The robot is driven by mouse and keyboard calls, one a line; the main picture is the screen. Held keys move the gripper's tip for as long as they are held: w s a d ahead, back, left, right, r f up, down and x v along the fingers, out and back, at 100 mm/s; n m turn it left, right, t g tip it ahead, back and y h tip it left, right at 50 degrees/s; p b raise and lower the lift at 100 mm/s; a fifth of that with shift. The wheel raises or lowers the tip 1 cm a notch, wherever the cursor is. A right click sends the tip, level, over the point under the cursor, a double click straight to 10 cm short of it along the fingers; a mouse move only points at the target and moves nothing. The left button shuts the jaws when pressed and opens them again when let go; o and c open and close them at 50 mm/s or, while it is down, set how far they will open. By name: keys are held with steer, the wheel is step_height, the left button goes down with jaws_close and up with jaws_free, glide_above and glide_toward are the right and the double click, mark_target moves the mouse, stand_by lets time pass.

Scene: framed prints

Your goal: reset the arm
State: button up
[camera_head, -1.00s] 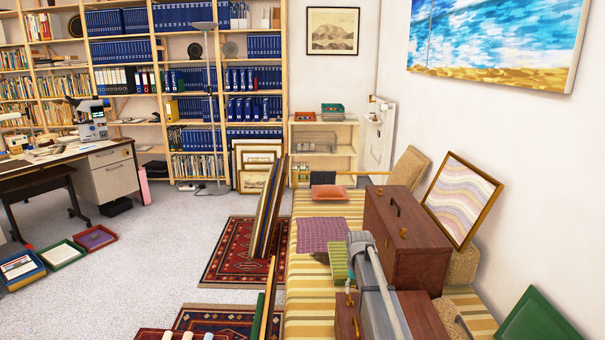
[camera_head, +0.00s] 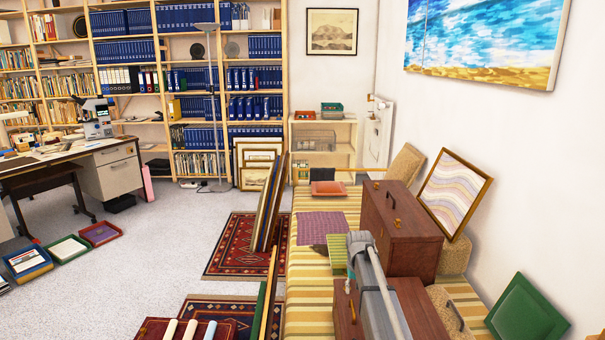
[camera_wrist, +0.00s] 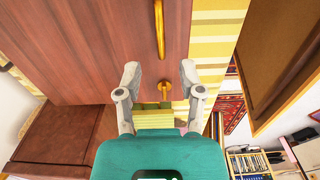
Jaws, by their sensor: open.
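In the wrist view my gripper (camera_wrist: 160,75) is open, its two grey fingers spread apart. Nothing is clearly held between them. A reddish-brown wooden case (camera_wrist: 90,40) with a brass handle (camera_wrist: 160,28) and a round brass latch (camera_wrist: 164,87) lies beyond the fingertips. A small green-yellow thing (camera_wrist: 150,117) shows between the finger bases; I cannot tell what it is. In the head view my grey arm (camera_head: 378,295) reaches over the yellow striped cover at the lower middle. My gripper cannot be made out there.
A large wooden case (camera_head: 400,228) stands right of my arm, with a framed wavy print (camera_head: 455,195) leaning behind it. A green cushion-like panel (camera_head: 525,312) is lower right. Leaning frames (camera_head: 268,205) stand to the left. The grey floor (camera_head: 170,245) further left is mostly clear.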

steer(key=shift+s, duration=0.4)
steer(key=shift+s+f, duration=0.1)
steer(key=shift+s, duration=0.45)
steer(key=shift+s+f+b, duration=0.25)
steer(key=shift+b, duration=0.1)
steer(key=s+f+b, duration=0.5)
steer(key=s, duration=0.9)
steer(key=s+f+b, duration=0.4)
steer(key=s, duration=0.9)
step_height(320, 180, up, 29)
steer(key=p, duration=2.9)
steer(key=shift+s+a, duration=0.25)
steer(key=shift+w+r, duration=0.1)
steer(key=shift+w, duration=0.05)
